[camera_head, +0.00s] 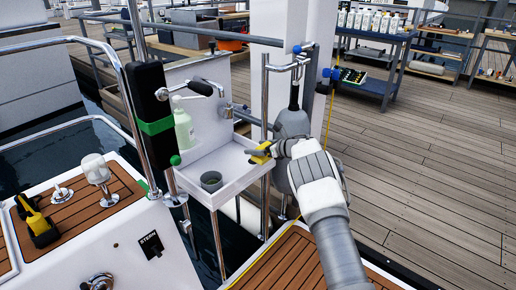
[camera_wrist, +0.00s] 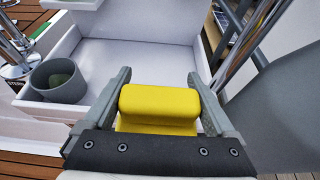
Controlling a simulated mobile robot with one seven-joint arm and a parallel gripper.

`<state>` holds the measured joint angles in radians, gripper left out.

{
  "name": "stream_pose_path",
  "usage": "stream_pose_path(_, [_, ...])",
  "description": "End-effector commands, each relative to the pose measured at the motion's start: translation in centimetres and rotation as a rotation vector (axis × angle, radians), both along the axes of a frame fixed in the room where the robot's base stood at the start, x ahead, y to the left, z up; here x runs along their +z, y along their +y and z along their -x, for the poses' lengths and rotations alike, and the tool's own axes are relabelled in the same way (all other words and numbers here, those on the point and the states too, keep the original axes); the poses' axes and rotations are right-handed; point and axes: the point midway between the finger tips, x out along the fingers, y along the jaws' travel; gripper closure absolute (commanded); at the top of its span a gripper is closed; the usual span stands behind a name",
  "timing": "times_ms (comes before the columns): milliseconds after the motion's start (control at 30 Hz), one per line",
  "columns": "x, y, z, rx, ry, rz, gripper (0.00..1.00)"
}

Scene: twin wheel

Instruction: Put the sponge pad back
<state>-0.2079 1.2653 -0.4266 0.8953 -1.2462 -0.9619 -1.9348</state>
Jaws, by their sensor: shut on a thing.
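The yellow sponge pad (camera_head: 262,153) is between the fingers of my gripper (camera_head: 264,151). In the wrist view the sponge pad (camera_wrist: 158,106) sits between both fingers of my gripper (camera_wrist: 158,95), which are shut on it. The gripper is over the right side of a white tray (camera_head: 222,185) with raised edges. In the wrist view the white tray (camera_wrist: 150,57) lies beyond the sponge pad, with bare floor showing. I cannot tell whether the sponge pad touches the tray.
A grey cup (camera_head: 211,181) stands at the tray's front left, also in the wrist view (camera_wrist: 58,82). A green bottle (camera_head: 184,131) stands at the back left. Metal posts (camera_head: 265,110) rise close to the tray, and a grey fender (camera_head: 291,123) hangs right of it.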

Motion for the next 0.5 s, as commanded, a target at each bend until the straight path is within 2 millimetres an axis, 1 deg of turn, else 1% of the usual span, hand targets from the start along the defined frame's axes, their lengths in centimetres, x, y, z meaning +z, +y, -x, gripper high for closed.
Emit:
stream_pose_path(67, [0.2,-0.5,0.6,-0.024,0.001,-0.004,0.66])
stream_pose_path(267, [0.1,-1.7,2.8,-0.086,0.003,-0.003,0.66])
stream_pose_path(500, [0.0,-3.9,6.3,-0.198,0.003,-0.003,0.66])
